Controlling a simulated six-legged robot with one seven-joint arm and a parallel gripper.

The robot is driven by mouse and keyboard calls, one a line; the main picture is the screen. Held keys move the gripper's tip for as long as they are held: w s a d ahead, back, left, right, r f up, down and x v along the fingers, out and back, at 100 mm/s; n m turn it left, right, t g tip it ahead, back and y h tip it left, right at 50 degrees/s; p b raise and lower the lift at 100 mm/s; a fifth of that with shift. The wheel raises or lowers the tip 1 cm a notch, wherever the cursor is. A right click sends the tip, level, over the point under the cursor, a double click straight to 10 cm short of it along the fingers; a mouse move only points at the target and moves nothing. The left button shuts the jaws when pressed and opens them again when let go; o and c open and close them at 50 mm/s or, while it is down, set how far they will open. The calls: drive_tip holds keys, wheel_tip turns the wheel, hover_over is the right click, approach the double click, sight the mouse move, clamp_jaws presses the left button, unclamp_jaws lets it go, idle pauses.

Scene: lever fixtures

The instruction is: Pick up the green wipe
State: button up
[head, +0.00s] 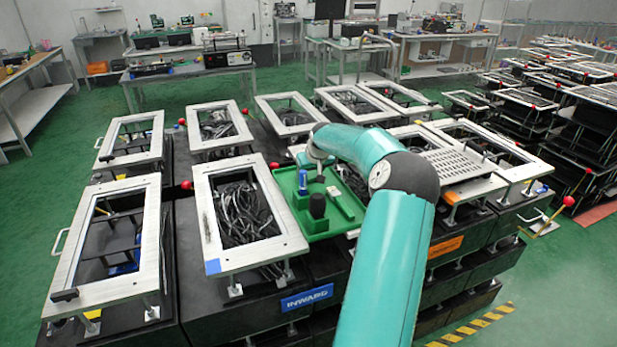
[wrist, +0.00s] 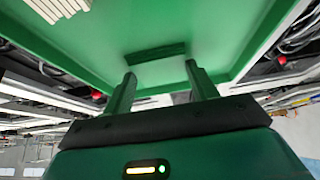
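A green tray (head: 322,222) lies on the fixtures in the head view, and its green surface fills the upper part of the wrist view (wrist: 215,30). A flat dark green strip (wrist: 155,53) lies on it ahead of my fingertips; it may be the green wipe, but I cannot tell for sure. My gripper (wrist: 160,80) is open, its two green fingers apart with nothing visibly between them. In the head view my gripper (head: 320,176) is over the back part of the tray, small and partly hidden by my arm.
The tray also holds a blue item (head: 303,183), a dark rounded item (head: 317,206) and a long pale-topped green piece (head: 340,203). Metal-framed lever fixtures with red knobs surround it, including a frame full of black cables (head: 243,212). Green floor is clear at left.

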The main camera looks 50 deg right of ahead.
sight(310, 177)
drive_tip(key=shift+r, duration=0.1)
wheel_tip(310, 177, up, 10)
drive_tip(key=o, duration=0.4)
drive_tip(key=c, duration=0.3)
drive_tip(key=shift+c, duration=0.2)
